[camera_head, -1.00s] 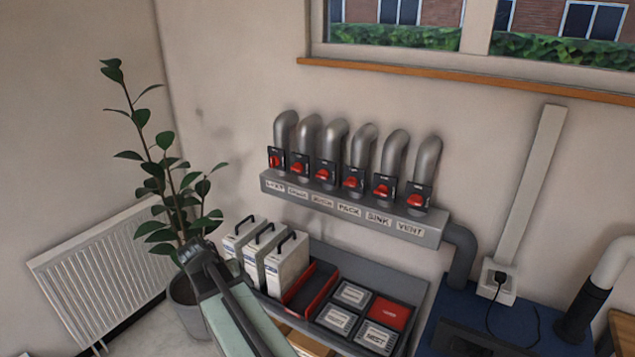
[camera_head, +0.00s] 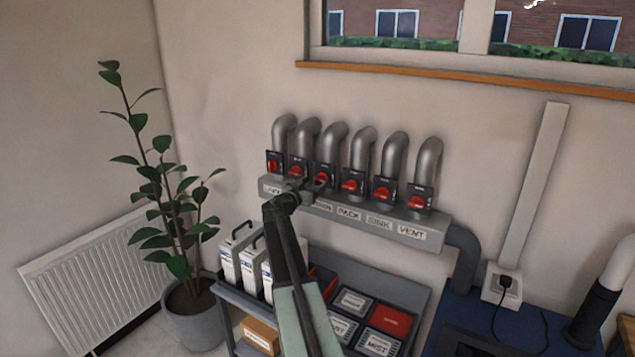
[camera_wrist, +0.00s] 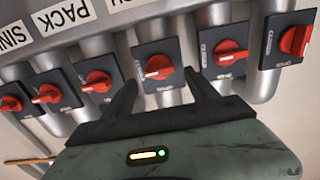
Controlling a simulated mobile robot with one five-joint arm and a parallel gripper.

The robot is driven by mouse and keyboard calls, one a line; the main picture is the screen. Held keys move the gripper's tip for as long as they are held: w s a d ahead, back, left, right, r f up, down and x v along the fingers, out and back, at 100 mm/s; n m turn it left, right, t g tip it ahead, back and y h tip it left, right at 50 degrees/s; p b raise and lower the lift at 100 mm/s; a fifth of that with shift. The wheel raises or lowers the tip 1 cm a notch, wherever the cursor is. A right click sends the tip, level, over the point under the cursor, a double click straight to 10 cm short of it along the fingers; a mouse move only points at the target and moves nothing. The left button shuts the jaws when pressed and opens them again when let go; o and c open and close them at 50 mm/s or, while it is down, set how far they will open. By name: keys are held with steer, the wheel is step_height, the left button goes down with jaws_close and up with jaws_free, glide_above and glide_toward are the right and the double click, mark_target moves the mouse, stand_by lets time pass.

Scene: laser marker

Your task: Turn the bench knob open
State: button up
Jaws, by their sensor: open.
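A row of red knobs on dark square plates sits on pipes along the wall. The third knob from the left (camera_head: 325,170) is partly behind my gripper (camera_head: 308,188); its label is partly covered and too blurred to read surely, but it is just left of PACK. In the wrist view this knob (camera_wrist: 158,67) lies between my open fingertips (camera_wrist: 160,85), its handle roughly crosswise. The fingers stand on either side of it; I cannot tell whether they touch. The leftmost knob (camera_head: 275,166) is turned upright, unlike the others.
The PACK knob (camera_head: 351,186) and another knob (camera_wrist: 230,52) are close on either side. A grey ledge (camera_head: 425,247) with labels runs below. A plant (camera_head: 160,200) stands left.

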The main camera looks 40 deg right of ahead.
mark_target(318, 180)
steer(key=x, duration=0.3)
steer(key=shift+w+d, duration=0.1)
steer(key=shift+d, duration=0.15)
steer(key=c, duration=1.4)
steer(key=shift+o, duration=0.2)
steer(key=shift+a, duration=0.1)
steer(key=shift+n, duration=0.3)
steer(key=n, duration=0.3)
steer(key=shift+n, duration=0.3)
steer(key=n, duration=0.4)
steer(key=shift+w+f+n, duration=0.1)
steer(key=shift+n, duration=0.2)
steer(key=n, duration=0.4)
steer(key=shift+w+f+n, duration=0.1)
steer(key=shift+n, duration=2.4)
